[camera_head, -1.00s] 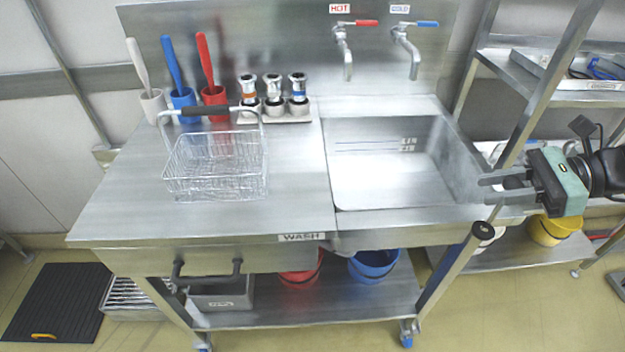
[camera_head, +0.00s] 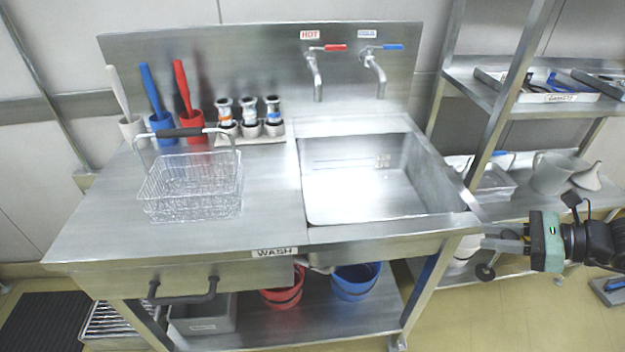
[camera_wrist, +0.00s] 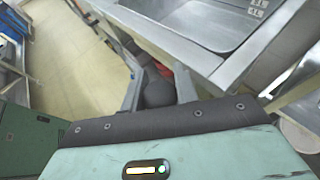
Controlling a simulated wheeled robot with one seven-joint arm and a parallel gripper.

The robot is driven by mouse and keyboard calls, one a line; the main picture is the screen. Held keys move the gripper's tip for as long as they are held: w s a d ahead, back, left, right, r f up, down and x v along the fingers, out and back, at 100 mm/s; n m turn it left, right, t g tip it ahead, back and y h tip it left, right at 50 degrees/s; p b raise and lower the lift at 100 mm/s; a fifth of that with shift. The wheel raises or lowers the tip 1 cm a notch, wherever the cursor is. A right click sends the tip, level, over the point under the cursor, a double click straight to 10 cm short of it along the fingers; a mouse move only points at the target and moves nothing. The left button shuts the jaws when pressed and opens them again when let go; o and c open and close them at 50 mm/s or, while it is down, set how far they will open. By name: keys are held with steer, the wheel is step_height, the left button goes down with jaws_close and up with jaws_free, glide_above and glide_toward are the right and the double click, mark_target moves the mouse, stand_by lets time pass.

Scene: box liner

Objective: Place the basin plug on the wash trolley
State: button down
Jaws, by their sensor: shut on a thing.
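The wash trolley (camera_head: 277,238) is the steel sink table with a WASH label on its front edge. Its sink basin (camera_head: 370,190) is empty, with bare steel worktop to its left. My gripper (camera_head: 490,242) is beside the trolley's front right corner, at about the height of its rim in the picture. It is shut on a dark rounded piece, which looks like the basin plug (camera_head: 487,271) and hangs just below the fingers. In the wrist view the plug (camera_wrist: 159,92) shows dark between the fingers, with the sink corner beyond. Its underside is hidden.
A wire basket (camera_head: 190,190), brushes in pots (camera_head: 158,120) and several small fittings (camera_head: 248,120) stand on the worktop. Taps (camera_head: 318,75) hang over the sink. A steel rack (camera_head: 505,100) with a tray and jugs is at the right. Buckets (camera_head: 355,281) sit on the lower shelf.

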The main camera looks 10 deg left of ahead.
steer(key=w+d+f+m+t+h, duration=0.1)
steer(key=w+d+f+m+t, duration=0.1)
steer(key=d+f, duration=0.3)
step_height(320, 180, down, 4)
steer(key=shift+d+r+m+t+h, duration=0.2)
steer(key=shift+m+t+h, duration=0.2)
steer(key=shift+m+t, duration=0.35)
